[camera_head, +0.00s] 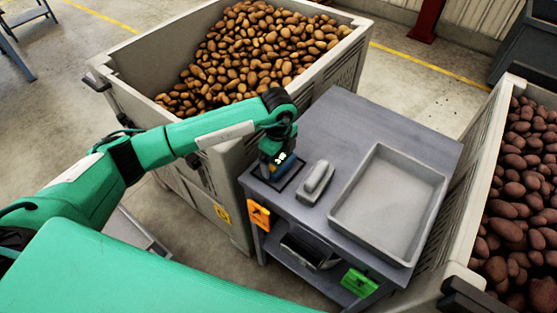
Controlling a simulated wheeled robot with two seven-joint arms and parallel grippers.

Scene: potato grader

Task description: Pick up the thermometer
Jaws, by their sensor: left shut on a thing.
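My right gripper is not in view.
A grey block-like object (317,180) and an empty grey tray (432,179) are on the table. A large crate (352,50) of brown potatoes stands behind, and another crate (487,130) of reddish potatoes stands at the right. Orange and green tags hang at the table front.

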